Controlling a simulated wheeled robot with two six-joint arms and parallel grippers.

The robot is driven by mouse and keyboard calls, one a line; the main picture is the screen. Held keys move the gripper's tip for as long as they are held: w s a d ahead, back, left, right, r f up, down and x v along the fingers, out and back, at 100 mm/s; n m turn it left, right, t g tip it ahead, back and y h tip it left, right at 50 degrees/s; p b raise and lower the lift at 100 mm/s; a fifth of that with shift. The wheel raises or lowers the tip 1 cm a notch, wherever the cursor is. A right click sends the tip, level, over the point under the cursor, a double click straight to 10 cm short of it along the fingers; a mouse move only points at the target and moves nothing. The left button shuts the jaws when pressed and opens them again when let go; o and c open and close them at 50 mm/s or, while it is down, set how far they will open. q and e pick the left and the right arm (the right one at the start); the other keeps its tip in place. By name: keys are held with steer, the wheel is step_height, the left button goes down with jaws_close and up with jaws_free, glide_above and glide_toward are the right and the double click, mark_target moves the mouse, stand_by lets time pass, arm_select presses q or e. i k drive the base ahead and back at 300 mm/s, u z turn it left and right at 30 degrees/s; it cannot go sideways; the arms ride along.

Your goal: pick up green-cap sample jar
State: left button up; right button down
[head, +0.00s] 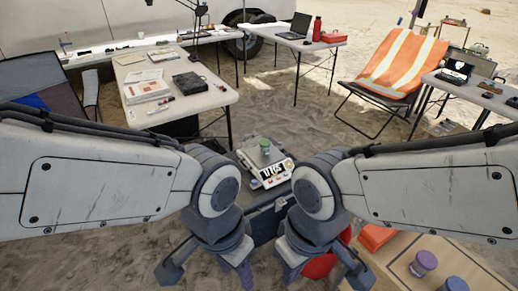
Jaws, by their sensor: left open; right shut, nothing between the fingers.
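The green-cap sample jar (265,147) stands upright on a small bench scale (273,172) with a lit display, in the middle of the head view. The scale sits on a dark case (262,207). My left gripper (207,273) is open, low in the picture, nearer to me than the jar and apart from it. My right gripper (324,272) is shut and empty, low and to the right of the left one, also apart from the jar. The fingertips of both are partly hidden or small at the bottom edge.
Purple-topped jars (424,263) stand on a wooden surface (405,281) at bottom right. A red round container (318,266) is beside my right gripper. A white table (185,98) with papers is at back left; an orange-draped chair (400,65) is at back right.

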mark_target(263, 152)
steer(key=u, duration=0.7)
steer(key=i, duration=1.7)
steer(key=z, duration=0.25)
